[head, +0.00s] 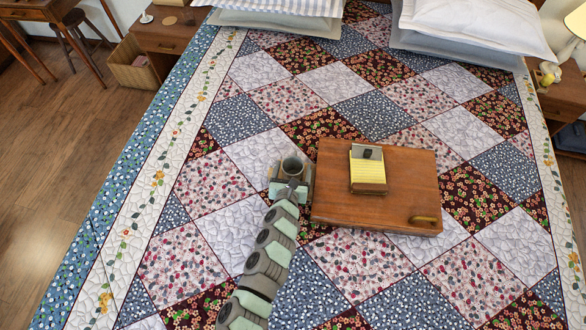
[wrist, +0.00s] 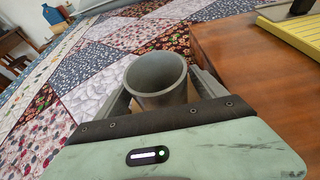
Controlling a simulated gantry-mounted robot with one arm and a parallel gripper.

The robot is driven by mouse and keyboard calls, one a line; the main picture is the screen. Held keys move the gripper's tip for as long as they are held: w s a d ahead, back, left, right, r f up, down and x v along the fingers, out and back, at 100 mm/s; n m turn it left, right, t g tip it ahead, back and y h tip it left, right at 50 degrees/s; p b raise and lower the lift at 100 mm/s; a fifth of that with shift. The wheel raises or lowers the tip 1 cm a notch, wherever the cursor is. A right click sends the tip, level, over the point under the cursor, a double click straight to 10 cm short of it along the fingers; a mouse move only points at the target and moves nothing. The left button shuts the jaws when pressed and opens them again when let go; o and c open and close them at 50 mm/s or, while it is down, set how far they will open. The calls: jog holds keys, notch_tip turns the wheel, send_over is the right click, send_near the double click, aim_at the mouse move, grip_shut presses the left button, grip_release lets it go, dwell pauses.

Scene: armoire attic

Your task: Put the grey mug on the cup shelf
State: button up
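The grey mug (head: 292,166) is upright, its open rim facing up, over the patchwork quilt just left of the wooden board. It also shows in the wrist view (wrist: 157,82), where I see into its empty inside. My gripper (head: 291,178) has one finger on each side of the mug and looks shut on it. The lower part of the mug is hidden by my gripper, so I cannot tell whether it touches the quilt. No cup shelf shows in either view.
The wooden board (head: 330,205) lies close on the right, with a yellow notepad (head: 368,172) on it. Pillows (head: 480,22) are at the bed's head. A nightstand (head: 165,35) stands at the far left, another (head: 565,100) at the right. The quilt left of my arm is clear.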

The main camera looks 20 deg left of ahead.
jog(key=shift+r, duration=0.15)
jog(key=shift+b+v, duration=1)
jog(key=shift+v, duration=5)
